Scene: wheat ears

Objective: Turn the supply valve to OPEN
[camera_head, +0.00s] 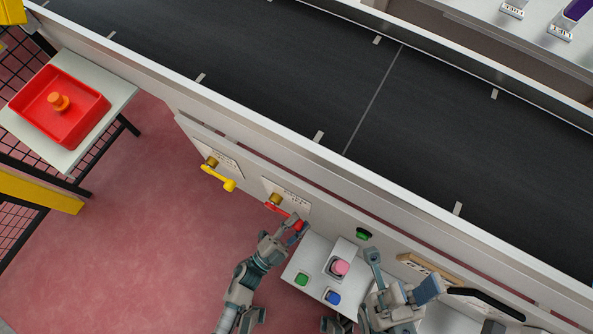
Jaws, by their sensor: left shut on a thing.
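Two lever valves sit on the side panel of the conveyor. The valve with the yellow handle (219,177) is on the left, its lever pointing down and right. The valve with the red handle (276,207) is to its right, its lever also pointing down and right. Each has a small label plate whose text is too small to read, so I cannot tell which is the supply valve. My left gripper (297,225) is shut on the end of the red handle and partly hides it. My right gripper (402,271) is open and empty over the control panel.
The control panel (310,261) carries pink, green and blue buttons near both grippers. A black conveyor belt (300,80) runs behind the valves. A red tray (86,122) with an orange knob-like object (58,102) stands at left. The reddish floor (150,230) is clear.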

